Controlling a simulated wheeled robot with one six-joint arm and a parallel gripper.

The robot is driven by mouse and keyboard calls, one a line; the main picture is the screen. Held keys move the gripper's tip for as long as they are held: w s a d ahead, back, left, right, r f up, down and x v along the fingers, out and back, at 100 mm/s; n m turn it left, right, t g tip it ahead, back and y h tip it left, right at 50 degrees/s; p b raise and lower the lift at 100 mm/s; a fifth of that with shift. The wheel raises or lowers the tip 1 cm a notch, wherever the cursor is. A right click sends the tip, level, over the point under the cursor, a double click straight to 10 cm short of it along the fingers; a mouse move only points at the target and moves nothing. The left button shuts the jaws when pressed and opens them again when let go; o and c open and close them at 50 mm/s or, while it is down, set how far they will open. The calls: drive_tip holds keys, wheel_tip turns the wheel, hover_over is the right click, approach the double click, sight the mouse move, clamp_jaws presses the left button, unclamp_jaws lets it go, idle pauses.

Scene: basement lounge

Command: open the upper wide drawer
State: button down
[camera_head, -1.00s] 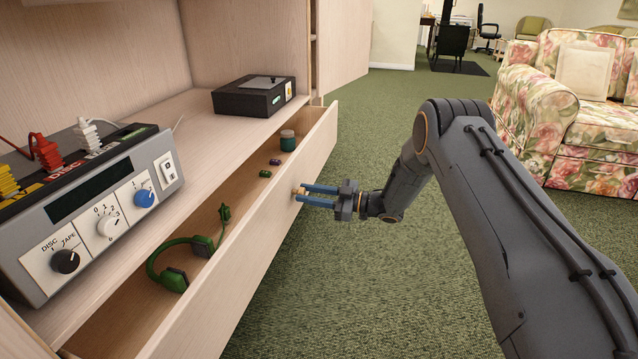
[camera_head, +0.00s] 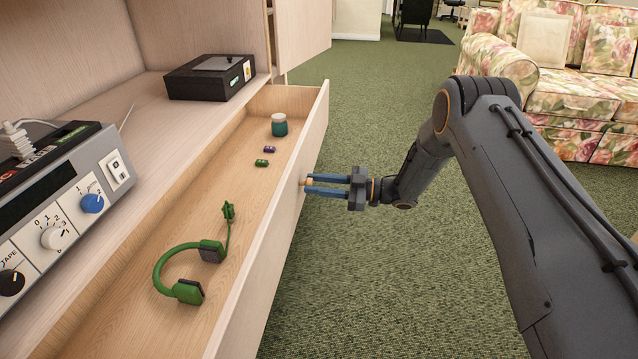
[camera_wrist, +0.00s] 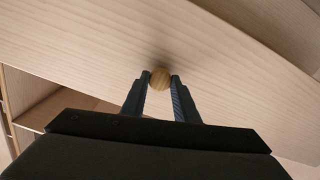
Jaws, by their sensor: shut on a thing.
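The upper wide drawer (camera_head: 312,140) is pulled out from the wooden cabinet, its front standing well clear of the cabinet body. Inside lie a green headset (camera_head: 180,268), a jar with a pale lid (camera_head: 279,125) and two small items, one purple (camera_head: 270,150) and one green (camera_head: 262,163). My gripper (camera_head: 308,182) is shut on the drawer's round wooden knob. In the wrist view, the knob (camera_wrist: 160,78) sits between the blue fingertips, against the drawer front (camera_wrist: 190,45).
A grey device with dials (camera_head: 60,205) and a black box (camera_head: 208,78) stand on the cabinet top beside the drawer. A floral sofa (camera_head: 560,85) is at the back right. Green carpet (camera_head: 370,110) lies clear in front of the cabinet.

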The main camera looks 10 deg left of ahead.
drive_tip(key=c, duration=1.4)
unclamp_jaws()
drive_tip(key=shift+w+d+p, duration=0.15)
drive_tip(key=shift+d+p, duration=0.2)
drive_tip(key=shift+d, duration=1.65)
drive_tip(key=shift+w+d+p, duration=0.1)
drive_tip(key=shift+d+p, duration=0.25)
drive_tip(key=shift+d, duration=1.6)
